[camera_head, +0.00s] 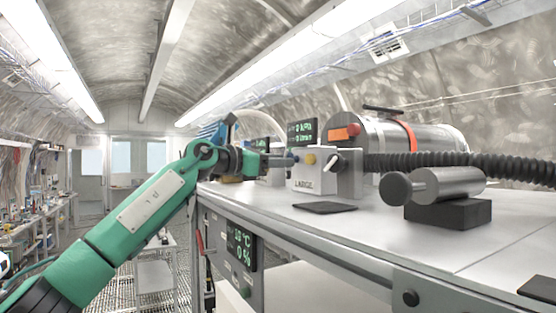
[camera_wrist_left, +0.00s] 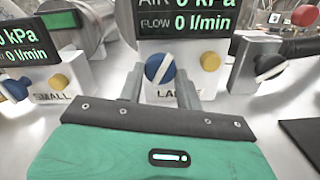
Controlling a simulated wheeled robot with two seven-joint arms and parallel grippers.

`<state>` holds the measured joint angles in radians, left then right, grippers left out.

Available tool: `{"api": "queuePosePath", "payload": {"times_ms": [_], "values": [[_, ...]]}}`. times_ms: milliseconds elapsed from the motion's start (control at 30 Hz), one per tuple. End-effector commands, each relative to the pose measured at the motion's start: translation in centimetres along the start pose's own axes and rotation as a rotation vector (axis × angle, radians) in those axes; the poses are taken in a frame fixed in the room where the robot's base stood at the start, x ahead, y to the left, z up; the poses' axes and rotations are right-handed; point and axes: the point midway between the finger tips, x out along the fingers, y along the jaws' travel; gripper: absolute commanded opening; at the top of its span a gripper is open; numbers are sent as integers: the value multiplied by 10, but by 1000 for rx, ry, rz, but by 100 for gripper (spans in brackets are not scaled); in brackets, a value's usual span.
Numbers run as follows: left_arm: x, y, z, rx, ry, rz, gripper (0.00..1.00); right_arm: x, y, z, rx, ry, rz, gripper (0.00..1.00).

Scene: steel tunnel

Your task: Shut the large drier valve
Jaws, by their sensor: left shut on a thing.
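My left gripper (camera_head: 290,161) reaches in from the left and is shut on this knob at the block's face. The fingers and hand hide the knob in the head view. My right gripper is not in view.
A display (camera_wrist_left: 186,22) above the block reads 0 kPa and 0 l/min. The SMALL unit (camera_wrist_left: 50,97) stands to the left with its own blue knob (camera_wrist_left: 13,88). A corrugated hose (camera_head: 440,165) and a metal cylinder (camera_head: 445,186) lie to the right. The front bench top is mostly clear.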

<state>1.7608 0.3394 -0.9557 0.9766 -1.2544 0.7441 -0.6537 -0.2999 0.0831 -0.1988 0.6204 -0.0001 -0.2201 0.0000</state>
Motion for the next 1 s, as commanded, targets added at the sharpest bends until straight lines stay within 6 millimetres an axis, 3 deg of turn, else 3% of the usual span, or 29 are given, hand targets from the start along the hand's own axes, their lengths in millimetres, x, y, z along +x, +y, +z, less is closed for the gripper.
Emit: {"api": "queuePosePath", "payload": {"times_ms": [300,800,833,933,1000], "values": [[0,1,1,123,-3,1,12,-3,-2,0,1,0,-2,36],[0,1,1,146,-3,1,12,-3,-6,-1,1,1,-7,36],[0,1,1,146,-3,1,37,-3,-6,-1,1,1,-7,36],[0,1,1,146,-2,1,57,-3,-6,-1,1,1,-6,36],[0,1,1,146,-2,1,57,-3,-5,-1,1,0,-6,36]]}}
